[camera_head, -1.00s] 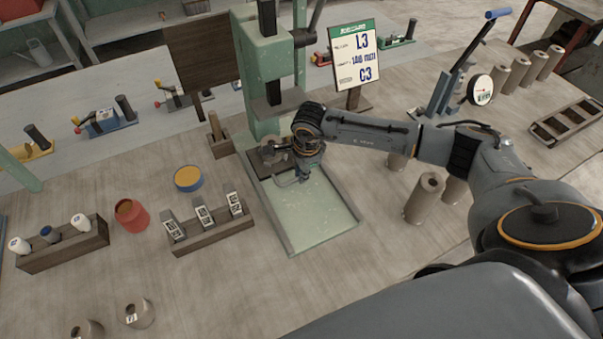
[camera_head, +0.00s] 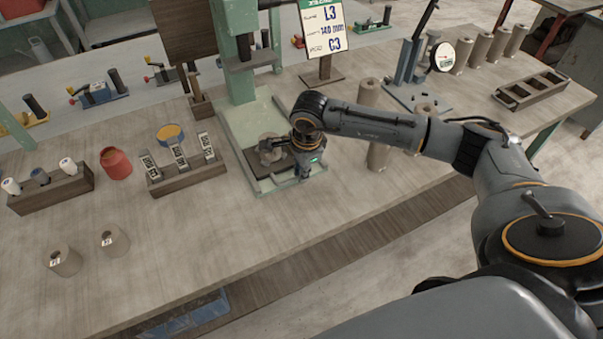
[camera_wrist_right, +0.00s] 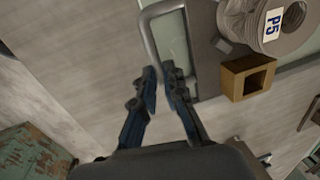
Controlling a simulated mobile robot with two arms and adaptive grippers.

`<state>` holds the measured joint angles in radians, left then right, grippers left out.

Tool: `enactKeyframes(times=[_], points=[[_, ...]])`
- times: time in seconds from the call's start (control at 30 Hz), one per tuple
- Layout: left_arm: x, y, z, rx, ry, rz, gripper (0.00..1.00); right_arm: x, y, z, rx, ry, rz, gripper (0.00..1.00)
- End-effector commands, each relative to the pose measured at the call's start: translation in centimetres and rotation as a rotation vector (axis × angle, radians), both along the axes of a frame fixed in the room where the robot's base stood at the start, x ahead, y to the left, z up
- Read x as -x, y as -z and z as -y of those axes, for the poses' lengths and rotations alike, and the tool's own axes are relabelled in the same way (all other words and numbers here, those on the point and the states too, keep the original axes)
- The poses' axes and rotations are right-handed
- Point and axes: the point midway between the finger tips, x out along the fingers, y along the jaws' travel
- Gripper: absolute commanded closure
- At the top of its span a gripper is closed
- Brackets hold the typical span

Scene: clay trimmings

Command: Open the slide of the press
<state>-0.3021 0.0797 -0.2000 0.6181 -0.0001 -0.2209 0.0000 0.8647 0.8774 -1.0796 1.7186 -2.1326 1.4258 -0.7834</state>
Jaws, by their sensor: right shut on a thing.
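The green press (camera_head: 236,90) stands on the workbench, its column rising at the back. Its slide (camera_head: 285,166) is drawn out toward the front of the pale green base (camera_head: 235,128), and a round clay piece (camera_head: 268,150) sits on it. The wrist view shows this piece, labelled P5 (camera_wrist_right: 265,28), and the slide's grey bent-bar handle (camera_wrist_right: 147,38). My right gripper (camera_wrist_right: 160,75) is shut on the handle, which passes between its fingertips. In the head view my right gripper (camera_head: 306,170) is at the base's front edge, partly hidden by its wrist. My left gripper is not in view.
A wooden rack (camera_head: 188,172) with labelled blocks, a red pot (camera_head: 116,162) and a blue-rimmed tub (camera_head: 170,134) stand left of the press. Grey-brown cylinders (camera_head: 378,150) stand behind my right forearm. The bench front is clear between the press and two short cylinders (camera_head: 65,260).

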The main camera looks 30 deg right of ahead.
Motion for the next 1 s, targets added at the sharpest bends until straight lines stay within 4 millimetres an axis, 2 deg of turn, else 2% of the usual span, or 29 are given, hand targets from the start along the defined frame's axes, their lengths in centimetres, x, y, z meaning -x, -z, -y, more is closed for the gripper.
enactKeyframes(times=[0.13, 0.43, 0.47, 0.57, 0.87, 1.0], points=[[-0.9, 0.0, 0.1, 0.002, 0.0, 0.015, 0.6, -0.1, -0.1, 0.0, 0.001, 0.0, 0.002, 1.0], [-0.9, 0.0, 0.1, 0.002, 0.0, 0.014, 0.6, -0.1, -0.2, 0.0, 0.0, 0.0, 0.004, 1.0], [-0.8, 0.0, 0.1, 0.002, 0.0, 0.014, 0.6, -0.1, -0.2, 0.1, 0.0, 0.0, 0.004, 0.85], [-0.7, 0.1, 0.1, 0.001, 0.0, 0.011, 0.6, -0.1, -0.2, 0.0, 0.0, 0.0, 0.004, 0.66], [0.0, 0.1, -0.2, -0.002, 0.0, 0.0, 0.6, -0.1, -0.2, 0.0, 0.0, 0.0, 0.004, 0.66], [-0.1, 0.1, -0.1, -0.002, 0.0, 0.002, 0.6, 0.0, -1.4, 0.0, -0.002, 0.0, 0.006, 0.66]])
